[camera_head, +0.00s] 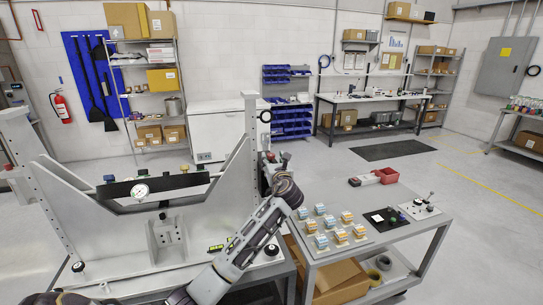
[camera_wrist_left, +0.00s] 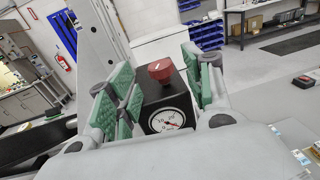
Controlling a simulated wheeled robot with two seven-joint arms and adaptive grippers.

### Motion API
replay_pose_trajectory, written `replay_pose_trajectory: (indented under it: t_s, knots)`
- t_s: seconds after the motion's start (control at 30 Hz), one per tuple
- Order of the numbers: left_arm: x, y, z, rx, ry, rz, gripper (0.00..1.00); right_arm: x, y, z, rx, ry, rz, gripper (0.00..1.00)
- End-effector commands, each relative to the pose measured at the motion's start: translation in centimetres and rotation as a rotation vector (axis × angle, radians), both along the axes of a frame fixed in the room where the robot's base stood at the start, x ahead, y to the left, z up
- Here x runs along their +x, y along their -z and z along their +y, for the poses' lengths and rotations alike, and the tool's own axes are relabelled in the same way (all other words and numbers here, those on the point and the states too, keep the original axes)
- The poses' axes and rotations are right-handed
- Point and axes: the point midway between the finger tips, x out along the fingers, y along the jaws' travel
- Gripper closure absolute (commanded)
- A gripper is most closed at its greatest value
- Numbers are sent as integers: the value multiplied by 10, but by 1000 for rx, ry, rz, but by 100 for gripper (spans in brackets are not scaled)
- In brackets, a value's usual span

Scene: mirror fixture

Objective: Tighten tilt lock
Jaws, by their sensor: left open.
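A red knob (camera_wrist_left: 161,70) sits on top of a black block (camera_wrist_left: 166,95) with a round white dial gauge (camera_wrist_left: 168,121) on its face. My left gripper (camera_wrist_left: 162,80) is open, with green pads on both sides of the knob and block; a gap shows at the knob. In the head view, my left gripper (camera_head: 272,162) is beside the right upright (camera_head: 250,130) of the grey mirror fixture (camera_head: 110,270) and partly hides what is there. A black crossbar (camera_head: 160,186) with another dial gauge (camera_head: 140,190) spans the fixture. My right gripper is out of view.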

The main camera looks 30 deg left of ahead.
Motion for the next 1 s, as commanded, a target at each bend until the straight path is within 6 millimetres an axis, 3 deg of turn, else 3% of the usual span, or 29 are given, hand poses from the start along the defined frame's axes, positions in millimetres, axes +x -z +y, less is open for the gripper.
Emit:
replay_pose_trajectory:
  t_s: [0.4,0.83,1.0]
  knots:
    - [25,-1,24,0,-1,0,49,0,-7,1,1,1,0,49]
    - [28,0,27,-1,0,-1,49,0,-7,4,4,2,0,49]
    - [28,0,27,-1,0,-1,71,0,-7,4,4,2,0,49]
